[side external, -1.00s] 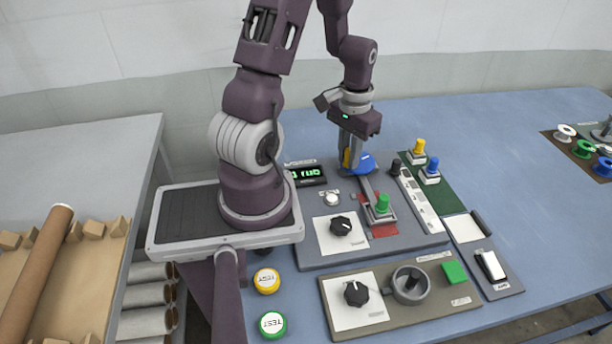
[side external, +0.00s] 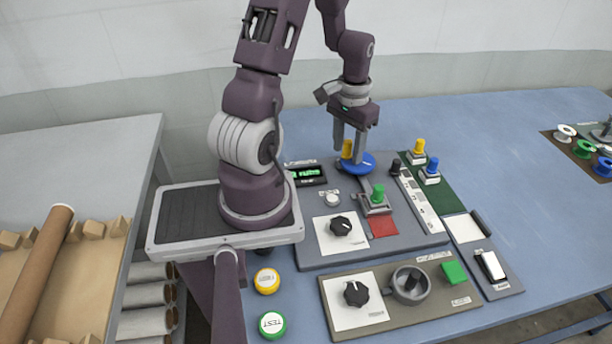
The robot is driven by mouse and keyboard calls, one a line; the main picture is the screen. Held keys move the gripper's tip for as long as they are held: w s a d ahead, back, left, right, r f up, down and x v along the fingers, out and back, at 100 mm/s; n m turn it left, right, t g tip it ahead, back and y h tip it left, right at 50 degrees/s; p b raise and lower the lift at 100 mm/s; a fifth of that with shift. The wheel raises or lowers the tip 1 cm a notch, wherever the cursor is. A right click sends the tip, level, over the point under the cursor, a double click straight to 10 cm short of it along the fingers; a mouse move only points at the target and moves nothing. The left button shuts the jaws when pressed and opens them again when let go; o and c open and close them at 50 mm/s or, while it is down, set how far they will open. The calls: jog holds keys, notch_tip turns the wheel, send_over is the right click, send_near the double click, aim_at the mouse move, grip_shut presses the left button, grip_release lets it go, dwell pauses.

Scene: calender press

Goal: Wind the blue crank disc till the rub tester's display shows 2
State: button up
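The blue crank disc (side external: 362,164) lies flat on the grey rub tester panel (side external: 322,258), with an upright yellow handle (side external: 347,149) at its left edge. My gripper (side external: 349,151) is open above the disc, its two fingers apart on either side of the yellow handle. I cannot tell whether either finger touches it. The carriage with a green knob (side external: 378,194) sits just in front of the disc, beside a red patch (side external: 383,225). The display (side external: 308,174) shows green characters too small to read surely.
A black dial (side external: 340,226) and a white button (side external: 332,198) are on the same panel. A second dial panel (side external: 440,314) is in front.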

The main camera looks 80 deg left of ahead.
jog(key=shift+o, duration=1.1)
jog(key=shift+r, duration=3)
jog(key=w+d+r+m+t+y, duration=0.1)
jog(key=w+d+r+m+t, duration=0.1)
jog(key=d+r, duration=0.65)
jog(key=s+d+r+m+t, duration=0.1)
jog(key=s+d+r+m, duration=0.1)
jog(key=s+d, duration=0.3)
jog(key=s+d+r+m+t+h, duration=0.1)
jog(key=s+d+r, duration=0.3)
jog(key=d, duration=0.4)
jog(key=shift+s+d+r+m+t, duration=0.35)
jog(key=shift+r+m+t, duration=0.2)
jog(key=shift+t, duration=0.25)
